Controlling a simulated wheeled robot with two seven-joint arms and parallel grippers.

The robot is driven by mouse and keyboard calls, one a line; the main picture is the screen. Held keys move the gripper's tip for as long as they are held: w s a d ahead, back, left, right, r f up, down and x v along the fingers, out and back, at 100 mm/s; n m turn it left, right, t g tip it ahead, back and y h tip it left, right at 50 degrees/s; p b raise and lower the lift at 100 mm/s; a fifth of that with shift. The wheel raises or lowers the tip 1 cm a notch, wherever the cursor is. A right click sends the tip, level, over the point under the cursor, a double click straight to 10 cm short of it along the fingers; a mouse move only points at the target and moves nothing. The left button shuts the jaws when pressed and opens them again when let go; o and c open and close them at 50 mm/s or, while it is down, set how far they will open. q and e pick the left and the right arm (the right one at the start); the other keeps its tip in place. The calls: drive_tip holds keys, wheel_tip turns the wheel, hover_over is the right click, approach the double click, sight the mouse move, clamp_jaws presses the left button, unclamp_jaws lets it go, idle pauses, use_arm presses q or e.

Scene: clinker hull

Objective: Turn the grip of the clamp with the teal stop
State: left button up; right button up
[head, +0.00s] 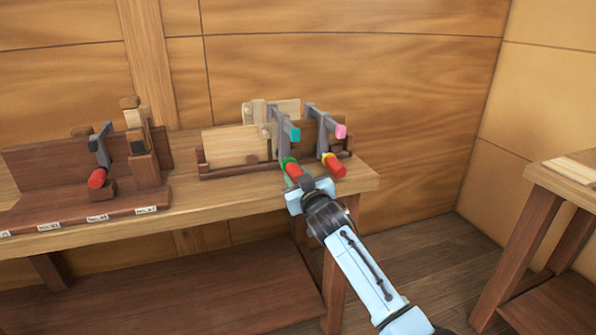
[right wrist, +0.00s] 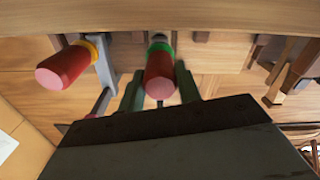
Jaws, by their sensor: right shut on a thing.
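The clamp with the teal stop (head: 293,132) has a grey bar and stands at the front of the wooden rack on the bench. Its red grip (head: 292,170) has a green collar and points toward me; it also shows in the right wrist view (right wrist: 160,75). My right gripper (head: 302,184) is shut on this grip, with a finger on each side of it in the right wrist view. The gripper's body hides the lower end of the grip in the head view. My left gripper is not in view.
Close on the right stands a clamp with a pink stop (head: 341,131) and a red grip with a yellow collar (head: 334,166). Another clamp (head: 101,150) with a red grip stands on the dark rack at left. The bench front edge (head: 240,210) runs below.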

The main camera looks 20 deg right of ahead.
drive_tip(key=n+p, duration=0.2)
drive_tip(key=n, duration=0.3)
drive_tip(key=shift+n, duration=0.3)
drive_tip(key=n+p, duration=0.1)
drive_tip(key=n, duration=0.2)
drive_tip(key=shift+n, duration=0.3)
drive_tip(key=n+p, duration=0.1)
drive_tip(key=n, duration=0.3)
drive_tip(key=shift+n, duration=0.3)
drive_tip(key=n+p, duration=0.1)
drive_tip(key=n, duration=0.3)
drive_tip(key=shift+n, duration=0.7)
drive_tip(key=n, duration=0.3)
drive_tip(key=shift+p, duration=0.4)
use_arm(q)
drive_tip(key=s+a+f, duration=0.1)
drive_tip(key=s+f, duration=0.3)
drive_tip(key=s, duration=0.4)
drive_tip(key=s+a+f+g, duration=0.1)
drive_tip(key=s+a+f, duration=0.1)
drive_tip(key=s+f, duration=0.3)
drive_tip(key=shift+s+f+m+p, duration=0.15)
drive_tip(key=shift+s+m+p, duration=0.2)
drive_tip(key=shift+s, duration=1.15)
use_arm(e)
drive_tip(key=shift+r+n, duration=0.1)
drive_tip(key=shift+n, duration=1.3)
